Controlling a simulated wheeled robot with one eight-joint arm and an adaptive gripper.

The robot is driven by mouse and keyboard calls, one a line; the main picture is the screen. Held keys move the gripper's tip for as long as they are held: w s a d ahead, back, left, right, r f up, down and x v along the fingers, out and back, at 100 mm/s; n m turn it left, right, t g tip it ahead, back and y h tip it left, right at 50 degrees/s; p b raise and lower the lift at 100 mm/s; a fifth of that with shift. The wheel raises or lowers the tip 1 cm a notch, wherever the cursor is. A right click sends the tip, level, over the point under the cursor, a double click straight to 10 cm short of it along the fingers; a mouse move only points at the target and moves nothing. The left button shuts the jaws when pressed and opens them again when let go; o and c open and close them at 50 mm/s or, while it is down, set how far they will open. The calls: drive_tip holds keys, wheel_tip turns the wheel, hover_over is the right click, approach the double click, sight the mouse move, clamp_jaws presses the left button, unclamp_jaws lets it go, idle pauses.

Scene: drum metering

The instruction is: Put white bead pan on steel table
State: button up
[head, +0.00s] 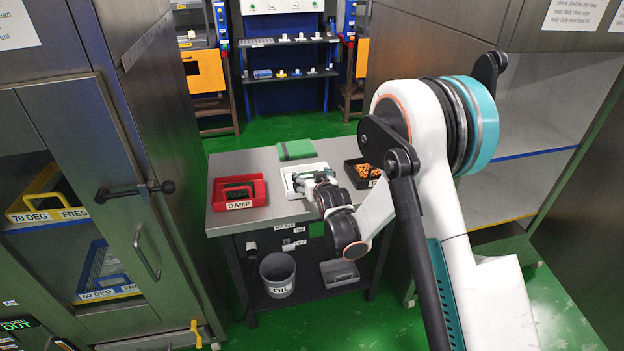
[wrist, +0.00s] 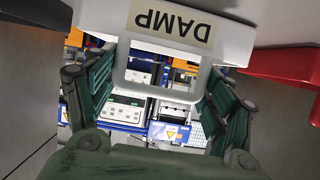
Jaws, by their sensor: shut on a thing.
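The white bead pan (head: 286,179) is at the middle of the steel table (head: 250,220), near its front edge. My gripper (head: 318,183) reaches in over the pan from the right and hides part of it. In the wrist view my gripper's green fingers (wrist: 160,95) are shut on the white pan's frame-like handle (wrist: 128,60), one finger on each side. The white pan (wrist: 235,48) carries a DAMP label there. It appears level, and I cannot tell whether its base touches the tabletop. Its contents are hidden.
A red pan (head: 216,196) labelled DAMP stands left of the white pan. A dark pan of orange beads (head: 350,174) is to the right, and a green box (head: 296,150) lies behind. A grey OIL bucket (head: 278,284) is below. A metal cabinet (head: 100,180) stands left.

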drive_tip(key=o, duration=1.8)
drive_tip(key=shift+o, duration=0.2)
drive_tip(key=shift+s+r, duration=0.15)
drive_tip(key=shift+s, duration=0.05)
drive_tip(key=p+v, duration=0.4)
drive_tip(key=v, duration=0.8)
drive_tip(key=s+d+r+m+g+h, duration=0.1)
drive_tip(key=s+d+r, duration=0.4)
drive_tip(key=d+r, duration=0.15)
drive_tip(key=s+d+r+m+g+h, duration=0.1)
drive_tip(key=s+d+r+g, duration=0.1)
drive_tip(key=s+d+r, duration=0.45)
drive_tip(key=s+d+r+g+h, duration=0.1)
drive_tip(key=s+d+r, duration=0.1)
drive_tip(key=s, duration=0.8)
drive_tip(key=s+d+r+m+g, duration=0.1)
drive_tip(key=s+d, duration=0.4)
drive_tip(key=s, duration=0.6)
drive_tip(key=shift+s+r+g+h, duration=0.2)
drive_tip(key=shift+r+g+h, duration=0.25)
drive_tip(key=shift+r, duration=0.2)
